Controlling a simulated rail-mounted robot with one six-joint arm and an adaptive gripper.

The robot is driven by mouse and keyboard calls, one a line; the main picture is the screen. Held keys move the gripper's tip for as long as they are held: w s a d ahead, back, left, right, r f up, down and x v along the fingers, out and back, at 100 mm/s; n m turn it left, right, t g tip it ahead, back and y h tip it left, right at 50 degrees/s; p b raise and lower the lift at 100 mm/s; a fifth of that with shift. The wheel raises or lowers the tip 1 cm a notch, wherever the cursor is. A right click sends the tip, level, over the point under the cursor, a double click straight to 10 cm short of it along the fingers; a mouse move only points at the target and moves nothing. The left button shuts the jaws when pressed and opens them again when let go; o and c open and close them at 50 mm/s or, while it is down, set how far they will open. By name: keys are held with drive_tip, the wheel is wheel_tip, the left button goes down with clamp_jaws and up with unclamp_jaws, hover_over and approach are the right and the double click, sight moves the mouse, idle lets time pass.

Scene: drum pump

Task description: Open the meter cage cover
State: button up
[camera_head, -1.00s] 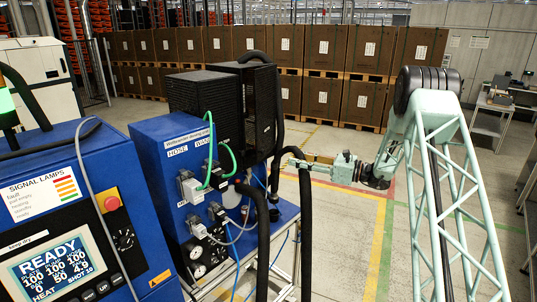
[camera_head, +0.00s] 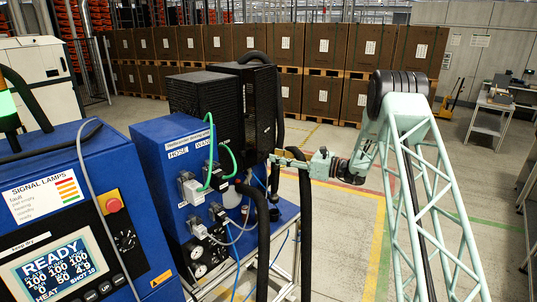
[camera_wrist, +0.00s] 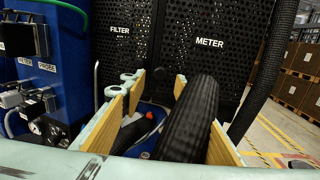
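The meter cage is a black perforated box with a white METER label; its perforated face (camera_wrist: 232,65) fills the upper right of the wrist view. A matching face labelled FILTER (camera_wrist: 118,50) stands to its left. In the head view, a black cage (camera_head: 262,105) stands on the blue unit, just left of my gripper (camera_head: 282,158). In the wrist view, my gripper (camera_wrist: 158,88) is open in front of and below the METER label, its tan-padded fingers apart. A thick black ribbed hose (camera_wrist: 190,120) shows across the finger gap; I cannot tell whether it touches. No cover edge or handle is clear.
The blue unit (camera_head: 160,150) carries green and grey hoses and gauges. A black hose (camera_head: 305,215) hangs beside the gripper. A blue console (camera_head: 60,170) reading READY stands at the left. Brown crates (camera_head: 330,45) line the back. Open floor lies right of the unit.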

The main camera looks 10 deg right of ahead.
drive_tip(key=shift+p+x, duration=0.35)
drive_tip(key=shift+x, duration=2.1)
drive_tip(key=shift+c, duration=0.9)
clamp_jaws()
